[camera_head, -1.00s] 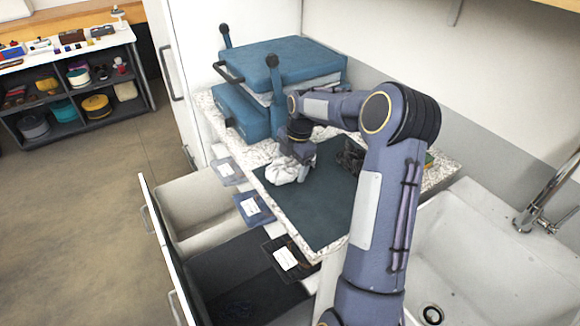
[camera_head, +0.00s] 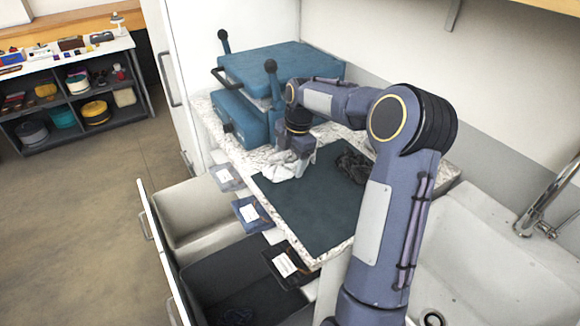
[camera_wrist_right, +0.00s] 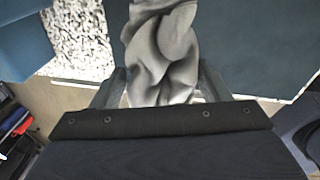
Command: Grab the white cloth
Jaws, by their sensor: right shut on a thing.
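The white cloth (camera_head: 289,168) lies crumpled at the back left part of the dark mat (camera_head: 318,205) on the counter. My right gripper (camera_head: 294,160) points down at it from above, and its fingertips are hidden by the cloth in the head view. In the right wrist view the cloth (camera_wrist_right: 165,50) bunches between the two fingers of my right gripper (camera_wrist_right: 160,88), which is shut on it. My left gripper is not in view.
A dark crumpled cloth (camera_head: 355,166) lies on the mat to the right. A blue press (camera_head: 275,70) stands behind. Open drawers (camera_head: 195,212) with labelled cards are at the front left. A sink (camera_head: 480,250) is at the right.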

